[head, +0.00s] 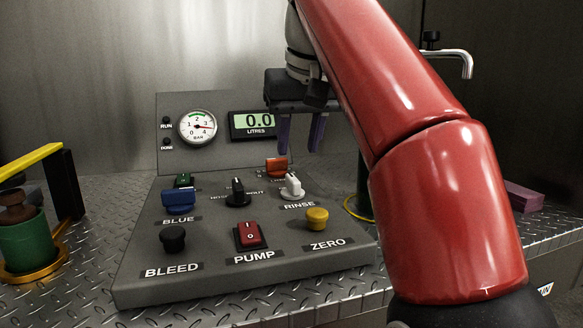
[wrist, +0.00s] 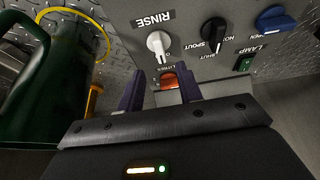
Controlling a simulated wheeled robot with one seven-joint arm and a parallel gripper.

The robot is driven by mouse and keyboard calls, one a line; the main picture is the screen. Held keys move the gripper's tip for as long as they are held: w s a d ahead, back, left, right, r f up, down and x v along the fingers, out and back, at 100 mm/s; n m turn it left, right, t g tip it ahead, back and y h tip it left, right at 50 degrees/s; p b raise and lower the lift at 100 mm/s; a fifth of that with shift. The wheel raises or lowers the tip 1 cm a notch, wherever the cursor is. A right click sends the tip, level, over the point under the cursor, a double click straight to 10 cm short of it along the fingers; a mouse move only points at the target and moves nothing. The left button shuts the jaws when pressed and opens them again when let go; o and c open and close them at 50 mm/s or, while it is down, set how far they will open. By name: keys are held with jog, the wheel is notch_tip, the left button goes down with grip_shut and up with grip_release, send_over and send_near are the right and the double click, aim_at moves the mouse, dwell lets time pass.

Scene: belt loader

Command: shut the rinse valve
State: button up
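The rinse valve is a small white knob (head: 292,186) on the sloping grey panel, above the RINSE label. It also shows in the wrist view (wrist: 158,43), with its lever pointing down the picture toward my gripper. I cannot read its marks well enough to tell whether it is open or shut. My gripper (head: 300,145) hangs above the panel's back part, behind and above the white knob. Its two purple fingers are apart with nothing held between them, as the wrist view also shows (wrist: 162,78). Neither finger touches the knob.
An orange-red control (head: 277,167) sits just behind the white knob, below my fingers. A black knob (head: 238,192), blue knob (head: 179,200), yellow button (head: 317,219) and red pump switch (head: 249,235) share the panel. A dark green can (wrist: 52,88) stands beside it.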

aim_at(293, 178)
jog(key=b+x, duration=0.3)
jog(key=x, duration=0.4)
jog(key=shift+f, duration=0.25)
grip_shut()
